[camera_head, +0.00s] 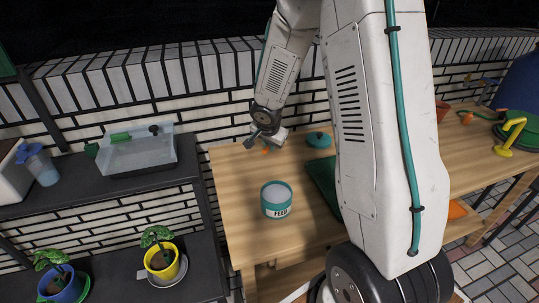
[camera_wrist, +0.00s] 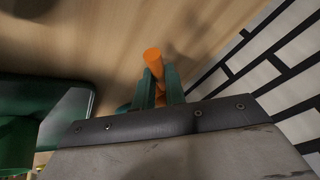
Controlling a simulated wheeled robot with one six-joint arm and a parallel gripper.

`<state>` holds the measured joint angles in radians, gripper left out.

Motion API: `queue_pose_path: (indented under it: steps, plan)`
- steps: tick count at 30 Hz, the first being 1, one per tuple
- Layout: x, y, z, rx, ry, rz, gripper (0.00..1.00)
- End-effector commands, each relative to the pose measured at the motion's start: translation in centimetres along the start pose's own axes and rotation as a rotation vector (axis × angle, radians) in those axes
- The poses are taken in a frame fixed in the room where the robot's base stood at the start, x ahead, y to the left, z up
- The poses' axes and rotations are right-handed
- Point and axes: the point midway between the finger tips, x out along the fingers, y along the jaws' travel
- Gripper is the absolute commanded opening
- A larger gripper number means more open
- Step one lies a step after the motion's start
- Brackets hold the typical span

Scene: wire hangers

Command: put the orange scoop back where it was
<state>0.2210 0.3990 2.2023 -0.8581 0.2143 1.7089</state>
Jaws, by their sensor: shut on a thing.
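The orange scoop shows in the wrist view as an orange rod-like part (camera_wrist: 153,58) between the green fingers of my gripper (camera_wrist: 159,78). My gripper is shut on it. In the head view my gripper (camera_head: 262,142) is at the far left part of the wooden table (camera_head: 235,185), near the brick wall. Only a small orange bit of the scoop (camera_head: 266,151) shows below it there. I cannot tell whether the scoop touches the tabletop. The rest of the scoop is hidden. A teal and white tin marked FEED (camera_head: 276,200) stands upright, open at the top, nearer than my gripper.
A teal lid (camera_head: 319,140) lies right of my gripper, and a green mat (camera_head: 323,180) is partly behind my arm. The brick wall (camera_head: 200,100) runs along the table's back. A dark shelf (camera_head: 110,190) with a clear box (camera_head: 137,155) stands left. Tabletop around the tin is clear.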

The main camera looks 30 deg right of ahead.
Motion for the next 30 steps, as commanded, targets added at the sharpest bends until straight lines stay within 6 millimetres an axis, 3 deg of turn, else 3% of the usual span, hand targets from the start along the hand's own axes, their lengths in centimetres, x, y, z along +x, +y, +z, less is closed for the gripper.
queue_pose_path:
  steps: [15, 28, 29, 30]
  plan:
    - [3.6, 0.8, 1.5, -0.003, -0.001, 0.0, 0.0]
    - [4.1, 0.9, 1.7, -0.001, -0.001, 0.0, 0.0]
    - [4.1, 0.9, 1.7, 0.0, -0.001, 0.0, 0.21]
    - [4.0, 0.9, 1.7, 0.0, -0.001, 0.0, 0.32]
